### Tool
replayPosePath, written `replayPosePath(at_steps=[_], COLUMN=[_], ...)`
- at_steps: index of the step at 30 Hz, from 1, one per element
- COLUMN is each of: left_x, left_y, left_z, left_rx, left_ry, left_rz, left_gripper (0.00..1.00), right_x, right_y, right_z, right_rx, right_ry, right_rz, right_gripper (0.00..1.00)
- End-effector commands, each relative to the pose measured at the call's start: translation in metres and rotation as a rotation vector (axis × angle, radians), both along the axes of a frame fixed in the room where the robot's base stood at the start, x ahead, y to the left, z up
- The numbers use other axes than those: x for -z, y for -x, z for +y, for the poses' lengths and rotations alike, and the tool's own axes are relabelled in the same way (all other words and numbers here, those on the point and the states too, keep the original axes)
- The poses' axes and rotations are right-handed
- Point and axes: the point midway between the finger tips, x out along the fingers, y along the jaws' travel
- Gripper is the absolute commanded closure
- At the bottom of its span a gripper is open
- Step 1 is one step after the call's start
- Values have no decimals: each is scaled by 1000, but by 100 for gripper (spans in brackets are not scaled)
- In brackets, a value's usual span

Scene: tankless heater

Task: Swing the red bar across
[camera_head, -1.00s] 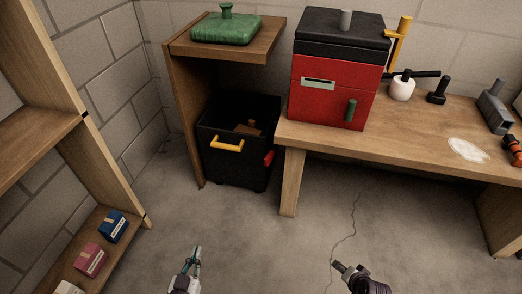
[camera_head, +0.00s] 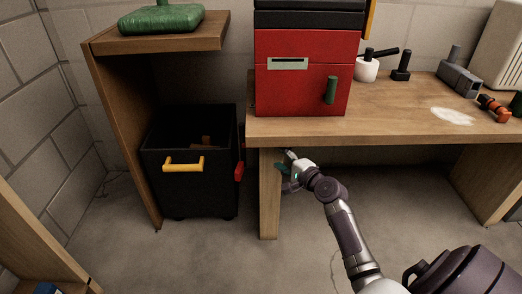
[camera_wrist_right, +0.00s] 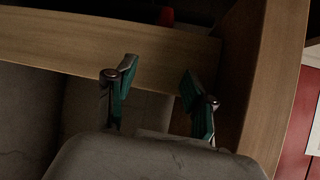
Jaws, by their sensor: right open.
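The red bar (camera_head: 240,172) sits on the right side of the black bin (camera_head: 190,196), close to the bench's front left leg (camera_head: 269,210). A small red piece, likely the same bar (camera_wrist_right: 166,16), shows at the top edge of the right wrist view, beyond the wooden leg (camera_wrist_right: 60,38). My right gripper (camera_head: 285,168) is open and empty, just right of the leg and below the bench top; the leg lies between it and the bar. Its two teal-padded fingers (camera_wrist_right: 158,80) point toward the leg in the wrist view. Whether they touch it I cannot tell. My left gripper is out of view.
The bench (camera_head: 400,125) overhangs my right gripper and carries a red and black box (camera_head: 300,88) and tools. The bin has a yellow handle (camera_head: 183,164) in front. A wooden shelf (camera_head: 215,35) holding a green object (camera_head: 160,19) stands over it. The floor in front is clear.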

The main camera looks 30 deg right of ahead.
Motion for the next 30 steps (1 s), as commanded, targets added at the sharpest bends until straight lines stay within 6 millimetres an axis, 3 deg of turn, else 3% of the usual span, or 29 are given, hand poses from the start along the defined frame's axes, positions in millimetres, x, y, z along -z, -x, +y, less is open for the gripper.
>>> replayPosePath(at_steps=[6, 13, 26, 30], left_x=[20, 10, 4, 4], left_y=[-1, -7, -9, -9], left_z=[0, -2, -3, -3], left_rx=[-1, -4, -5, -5], left_ry=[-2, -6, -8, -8], left_rz=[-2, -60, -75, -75], left_gripper=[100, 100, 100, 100], right_x=[10, 15, 15, 15], right_y=[-49, -84, -95, -95], right_z=[2, 2, 3, 3], right_rx=[-1, -1, -1, -1], right_ry=[0, 2, 3, 3], right_rz=[-2, 1, 3, 3], right_gripper=[46, 46, 46, 65])
